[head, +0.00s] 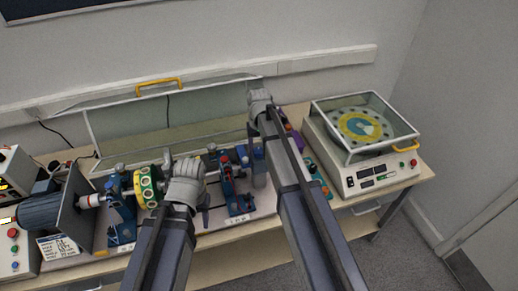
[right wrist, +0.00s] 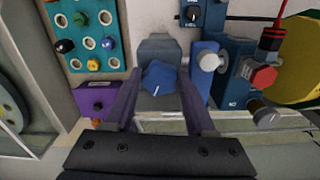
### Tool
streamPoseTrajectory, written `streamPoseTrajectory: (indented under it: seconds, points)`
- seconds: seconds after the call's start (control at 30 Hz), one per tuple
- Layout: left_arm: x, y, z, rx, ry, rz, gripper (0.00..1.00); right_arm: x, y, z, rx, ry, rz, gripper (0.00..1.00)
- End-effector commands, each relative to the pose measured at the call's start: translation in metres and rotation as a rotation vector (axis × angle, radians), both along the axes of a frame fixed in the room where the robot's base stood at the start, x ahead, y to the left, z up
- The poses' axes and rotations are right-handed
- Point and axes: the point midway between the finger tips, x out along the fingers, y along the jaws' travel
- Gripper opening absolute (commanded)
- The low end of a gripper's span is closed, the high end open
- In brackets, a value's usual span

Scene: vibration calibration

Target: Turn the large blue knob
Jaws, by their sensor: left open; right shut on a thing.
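The large blue knob (right wrist: 158,78), with a white pointer mark, sits on a grey block (right wrist: 158,48) in the right wrist view. My right gripper (right wrist: 158,84) has one finger on each side of the knob and is shut on it. In the head view my right gripper (head: 256,125) is over the back right of the bench rig, and the knob is hidden behind my arm. My left gripper (head: 187,172) is open and empty, beside the yellow-green ring (head: 147,187) on the rig. Its fingertips are partly hidden by its own wrist.
A teal panel (right wrist: 88,38) of coloured knobs and a purple box (right wrist: 92,103) stand beside the blue knob. A blue block with a red knob (right wrist: 264,78) is on the other side. A covered balancing machine (head: 362,145) stands at the bench's right end. A raised clear cover (head: 125,128) is at the back.

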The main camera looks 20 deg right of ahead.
Motion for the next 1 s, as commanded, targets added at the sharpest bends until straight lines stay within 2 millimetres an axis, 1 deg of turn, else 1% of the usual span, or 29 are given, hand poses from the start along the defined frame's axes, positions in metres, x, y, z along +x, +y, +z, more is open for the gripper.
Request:
streamPoseTrajectory:
  seconds: [0.1,0.3,0.83,0.87,1.0]
  points:
    - [0.0000,0.0000,-0.0001,0.000,0.000,0.000,0.50,-0.0001,0.0004,-0.0001,0.000,0.000,-0.060,0.00]
    - [0.0000,0.0000,-0.0001,0.000,0.000,0.000,0.50,0.0000,0.0007,-0.0001,0.000,0.000,-0.127,0.00]
    - [0.0000,0.0000,-0.0001,0.000,0.000,0.000,0.50,0.0000,0.0008,-0.0001,0.000,0.000,-0.154,0.00]
    - [0.0000,0.0000,-0.0001,0.000,0.000,0.000,0.50,0.0000,0.0008,-0.0001,0.000,0.000,-0.154,0.57]
    - [0.0000,0.0000,-0.0001,0.000,0.000,0.000,0.50,0.0000,0.0008,-0.0001,0.000,0.000,-0.154,0.72]
